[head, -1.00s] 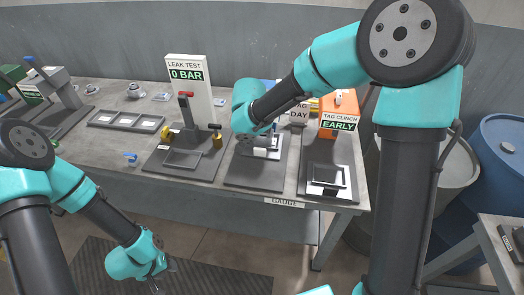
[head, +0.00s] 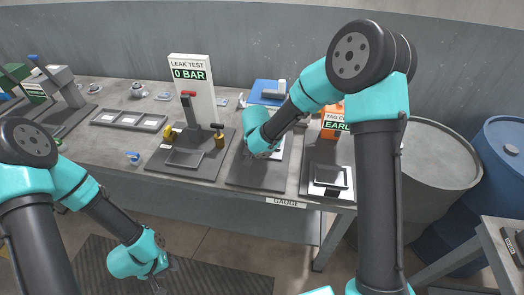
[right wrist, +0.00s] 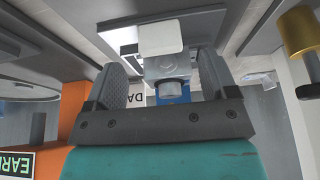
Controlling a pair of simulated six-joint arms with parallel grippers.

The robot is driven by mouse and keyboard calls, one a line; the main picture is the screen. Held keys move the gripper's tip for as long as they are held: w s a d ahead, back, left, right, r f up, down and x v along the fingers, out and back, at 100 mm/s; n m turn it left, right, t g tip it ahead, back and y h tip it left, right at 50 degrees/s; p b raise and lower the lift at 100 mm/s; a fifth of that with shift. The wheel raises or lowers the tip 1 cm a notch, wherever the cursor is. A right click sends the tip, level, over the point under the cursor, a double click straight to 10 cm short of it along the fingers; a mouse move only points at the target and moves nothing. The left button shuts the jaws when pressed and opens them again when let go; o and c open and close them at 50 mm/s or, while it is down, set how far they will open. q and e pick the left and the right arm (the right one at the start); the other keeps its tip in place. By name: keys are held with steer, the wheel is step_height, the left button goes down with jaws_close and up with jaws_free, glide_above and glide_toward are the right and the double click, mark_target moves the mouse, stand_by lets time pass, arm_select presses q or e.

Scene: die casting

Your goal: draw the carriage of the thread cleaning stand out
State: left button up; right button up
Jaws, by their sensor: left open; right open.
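The stand that I take for the thread cleaning stand is a dark base plate (head: 255,177) on the bench, between the leak test and tag clinch stations. My right gripper is at its rear part, mostly hidden by its own wrist in the head view. In the right wrist view my right gripper (right wrist: 160,82) is open, its two dark fingers apart. A grey block with a round knob (right wrist: 166,88) and a pale pad (right wrist: 160,37) show between or just beyond the fingers; I cannot tell contact. My left gripper (head: 164,278) hangs empty and open in front of the bench.
The leak test stand (head: 190,95) with a red-handled clamp stands left of the work spot. The orange tag clinch unit (head: 333,112) and its plate stand right. A blue tray (head: 268,88) lies behind. Barrels (head: 440,150) stand right of the bench.

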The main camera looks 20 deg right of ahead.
steer(key=shift+x, duration=2.65)
steer(key=shift+c, duration=0.4)
